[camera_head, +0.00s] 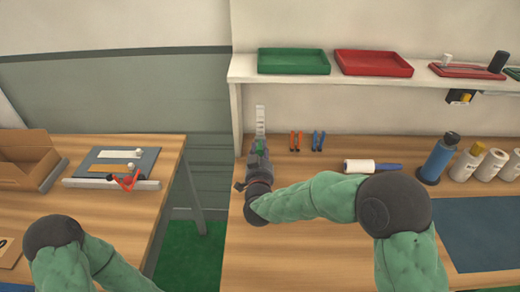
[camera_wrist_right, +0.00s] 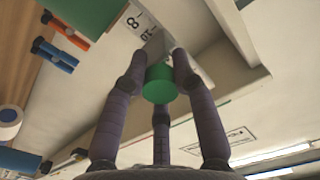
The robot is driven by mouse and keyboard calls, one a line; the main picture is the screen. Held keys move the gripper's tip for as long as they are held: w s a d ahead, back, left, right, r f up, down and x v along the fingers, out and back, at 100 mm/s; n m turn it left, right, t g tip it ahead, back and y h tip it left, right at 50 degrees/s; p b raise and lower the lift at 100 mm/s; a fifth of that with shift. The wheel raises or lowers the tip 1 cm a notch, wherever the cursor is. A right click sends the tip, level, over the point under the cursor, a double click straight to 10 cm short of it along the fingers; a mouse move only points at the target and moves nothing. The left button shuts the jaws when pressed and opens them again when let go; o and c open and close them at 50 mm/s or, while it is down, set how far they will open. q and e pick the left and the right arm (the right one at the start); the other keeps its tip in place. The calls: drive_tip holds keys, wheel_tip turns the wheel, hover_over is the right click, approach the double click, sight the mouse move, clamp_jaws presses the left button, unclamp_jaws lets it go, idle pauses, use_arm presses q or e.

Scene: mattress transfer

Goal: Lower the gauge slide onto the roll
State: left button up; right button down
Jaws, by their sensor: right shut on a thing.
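A pale upright gauge (camera_head: 260,122) stands at the left end of the right-hand table, by the wall. Its scale (camera_wrist_right: 140,20) with printed numbers shows at the top of the wrist view. My right gripper (camera_head: 258,158) reaches to it and is shut on the slide's green round knob (camera_wrist_right: 158,83), with its fingers around it. A larger green piece (camera_wrist_right: 85,14) lies beside the scale; I cannot tell if it is the roll. The contact under the slide is hidden. My left gripper is out of view; only its arm shows.
Orange clips (camera_head: 296,140) and blue clips (camera_head: 319,140) lie right of the gauge. A shelf (camera_head: 245,70) with trays hangs above. The table's front middle is clear.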

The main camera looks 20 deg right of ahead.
drive_tip(key=shift+r, duration=0.1)
drive_tip(key=c, duration=1)
unclamp_jaws()
drive_tip(key=v, duration=1.2)
